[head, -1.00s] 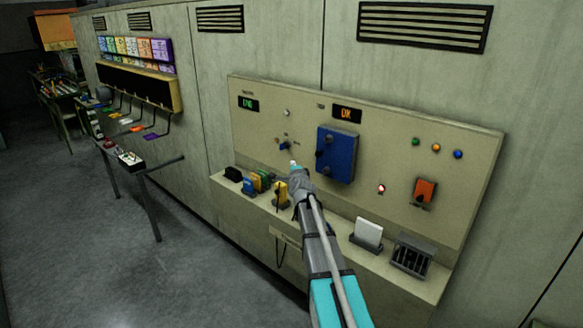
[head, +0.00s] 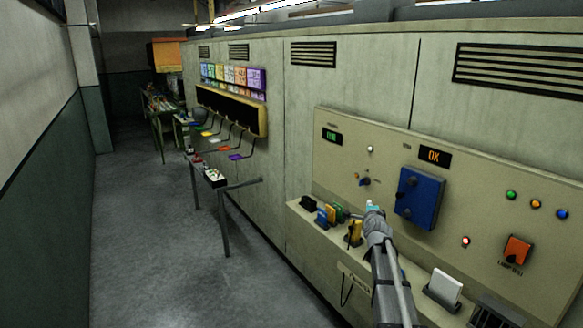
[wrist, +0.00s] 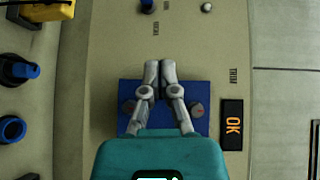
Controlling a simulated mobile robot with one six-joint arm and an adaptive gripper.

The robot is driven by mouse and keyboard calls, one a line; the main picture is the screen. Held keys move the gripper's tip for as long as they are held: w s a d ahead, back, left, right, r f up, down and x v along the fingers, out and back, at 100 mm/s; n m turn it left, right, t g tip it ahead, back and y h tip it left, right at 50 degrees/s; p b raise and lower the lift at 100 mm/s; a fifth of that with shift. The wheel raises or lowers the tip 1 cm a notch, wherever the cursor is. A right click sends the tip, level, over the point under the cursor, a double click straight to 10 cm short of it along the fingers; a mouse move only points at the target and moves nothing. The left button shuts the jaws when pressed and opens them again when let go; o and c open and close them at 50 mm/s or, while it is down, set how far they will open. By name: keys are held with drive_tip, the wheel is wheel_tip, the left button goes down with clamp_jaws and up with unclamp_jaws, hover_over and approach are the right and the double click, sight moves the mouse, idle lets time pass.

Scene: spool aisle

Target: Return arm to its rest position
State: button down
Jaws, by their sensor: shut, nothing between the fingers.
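My arm reaches up from the lower right of the head view, and my gripper (head: 372,206) is in front of the control panel (head: 330,170), left of the blue box (head: 419,198). In the wrist view my gripper (wrist: 159,66) has its two fingers together and nothing between them. Behind the fingers lies the blue box (wrist: 166,93) with dark knobs. An orange "OK" display (wrist: 232,125) shows beside it. In the head view the OK display (head: 434,156) is above the blue box.
A ledge (head: 300,213) under the panel holds several coloured items and a white card (head: 445,287). An orange switch (head: 516,249) is at right. A small table (head: 226,186) and hooks with coloured tags stand farther left. The grey floor (head: 150,240) at left is clear.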

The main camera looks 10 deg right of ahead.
drive_tip(key=s+a+f+n+g+y+b, duration=0.1)
drive_tip(key=s+a+f+n+g+y, duration=0.45)
drive_tip(key=s+a+f+n, duration=0.8)
drive_tip(key=s+a+f+n+g, duration=0.2)
drive_tip(key=s+g, duration=0.1)
drive_tip(key=s, duration=0.5)
drive_tip(key=s+a+f+n+g+h, duration=0.1)
drive_tip(key=s+a+f+n+g, duration=0.1)
drive_tip(key=s, duration=0.5)
drive_tip(key=s+a+f+n+g+h+b, duration=0.1)
drive_tip(key=s+a+n+g, duration=0.2)
drive_tip(key=s+g, duration=0.3)
drive_tip(key=s+a, duration=0.1)
drive_tip(key=s, duration=0.1)
drive_tip(key=shift+s+f, duration=0.35)
drive_tip(key=shift+f, duration=0.05)
drive_tip(key=c, duration=1.4)
unclamp_jaws()
drive_tip(key=shift+d, duration=0.1)
